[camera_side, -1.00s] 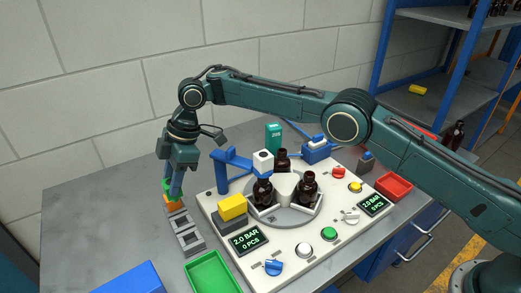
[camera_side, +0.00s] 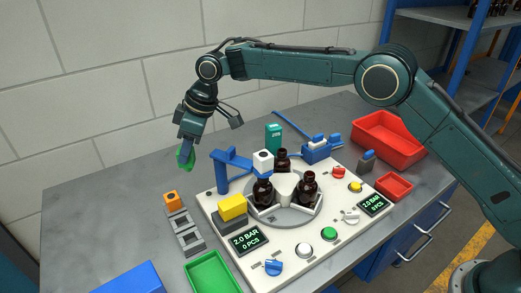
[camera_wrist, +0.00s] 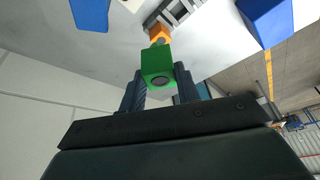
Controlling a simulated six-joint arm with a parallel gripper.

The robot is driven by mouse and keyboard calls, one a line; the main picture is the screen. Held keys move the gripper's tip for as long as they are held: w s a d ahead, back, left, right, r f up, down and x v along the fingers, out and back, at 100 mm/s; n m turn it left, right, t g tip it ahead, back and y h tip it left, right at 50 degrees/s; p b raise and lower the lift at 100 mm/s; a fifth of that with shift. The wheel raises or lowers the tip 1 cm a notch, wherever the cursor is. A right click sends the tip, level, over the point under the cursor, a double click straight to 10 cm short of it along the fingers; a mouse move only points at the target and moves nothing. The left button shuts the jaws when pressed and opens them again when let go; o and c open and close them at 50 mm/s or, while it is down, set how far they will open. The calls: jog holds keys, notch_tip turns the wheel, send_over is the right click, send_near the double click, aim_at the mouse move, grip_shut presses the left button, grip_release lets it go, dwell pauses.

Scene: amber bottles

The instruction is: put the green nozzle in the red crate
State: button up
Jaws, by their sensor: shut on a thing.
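The green nozzle (camera_side: 185,159) is held in my gripper (camera_side: 186,152), above the table and a little behind the grey rack. In the wrist view the nozzle (camera_wrist: 157,66) is a green block with a dark round opening, between the two fingers of my gripper (camera_wrist: 160,82). Two red containers show in the side view: a larger red crate (camera_side: 412,156) at the back right of the table and a small red tray (camera_side: 395,192) in front of it. No contents show in either. My gripper is far to the left of both.
A grey rack (camera_side: 189,240) with an orange nozzle (camera_side: 171,197) stands at the left. The white machine panel (camera_side: 328,262), with amber bottles (camera_side: 309,188), a blue post (camera_side: 221,177) and a teal box (camera_side: 273,138), lies between my gripper and the red containers. A green tray (camera_side: 213,271) is in front.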

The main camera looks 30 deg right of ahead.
jog(key=w+d+r+m+t+h, duration=0.1)
jog(key=d+m, duration=0.1)
jog(key=d, duration=1.1)
jog(key=w+d+r+m, duration=0.1)
jog(key=d+m, duration=0.2)
jog(key=d, duration=1)
jog(key=w+d+r+m+t+h, duration=0.1)
jog(key=w+d+r+m, duration=0.1)
jog(key=d, duration=1.1)
jog(key=s+d+m+h, duration=0.1)
jog(key=s+d+m, duration=0.1)
jog(key=s+d, duration=0.65)
jog(key=s+d+r+m, duration=0.1)
jog(key=s+d, duration=0.3)
jog(key=d, duration=0.9)
jog(key=s+d+m+h, duration=0.1)
jog(key=s+d+m, duration=0.1)
jog(key=s+d, duration=0.65)
notch_tip(320, 180, down, 16)
jog(key=w+d, duration=0.2)
jog(key=d, duration=0.1)
jog(key=shift+w+r, duration=0.15)
jog(key=shift+r, duration=0.1)
jog(key=shift+f, duration=2.15)
jog(key=shift+f, duration=0.15)
